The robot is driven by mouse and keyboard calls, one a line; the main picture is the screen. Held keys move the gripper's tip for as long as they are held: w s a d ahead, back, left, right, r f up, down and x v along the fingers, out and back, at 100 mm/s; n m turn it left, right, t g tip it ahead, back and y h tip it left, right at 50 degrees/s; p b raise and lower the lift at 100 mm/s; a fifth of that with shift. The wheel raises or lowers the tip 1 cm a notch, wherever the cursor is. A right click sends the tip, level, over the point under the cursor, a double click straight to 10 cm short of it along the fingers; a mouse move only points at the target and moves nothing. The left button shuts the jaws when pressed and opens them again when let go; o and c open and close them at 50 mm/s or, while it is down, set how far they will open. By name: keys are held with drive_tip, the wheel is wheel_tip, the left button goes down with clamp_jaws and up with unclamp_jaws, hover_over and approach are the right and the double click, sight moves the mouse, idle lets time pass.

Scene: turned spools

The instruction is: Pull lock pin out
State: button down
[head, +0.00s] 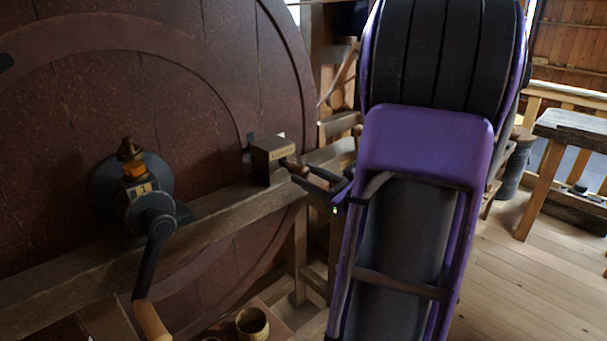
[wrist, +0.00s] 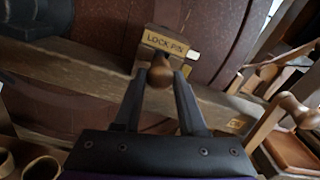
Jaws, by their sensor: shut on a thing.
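The lock pin has a rounded brown wooden knob (wrist: 160,73) that sticks out of a box-shaped housing (head: 268,160) on the wooden beam beside the big wheel. The housing (wrist: 165,42) carries a "LOCK PIN" label in the wrist view. My gripper (head: 303,174) reaches in from the right and is shut on the knob; the two fingers (wrist: 161,80) lie on either side of it. In the head view the knob (head: 292,165) shows just in front of the housing. The pin's shaft inside the housing is hidden.
The large dark wheel (head: 225,90) stands behind the beam (head: 80,265). A crank with a wooden handle (head: 151,320) is at left. A round wooden cup (head: 252,324) stands low in front. A bench (head: 575,130) stands at right, with open floor (head: 520,290) before it.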

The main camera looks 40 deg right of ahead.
drive_tip(key=shift+s+f, duration=0.1)
drive_tip(key=shift+s, duration=0.7)
drive_tip(key=shift+c, duration=2.3)
unclamp_jaws()
drive_tip(key=shift+s, duration=0.1)
drive_tip(key=s+d, duration=0.1)
drive_tip(key=s, duration=1.6)
drive_tip(key=shift+s+d+p, duration=0.2)
drive_tip(key=shift+p, duration=0.1)
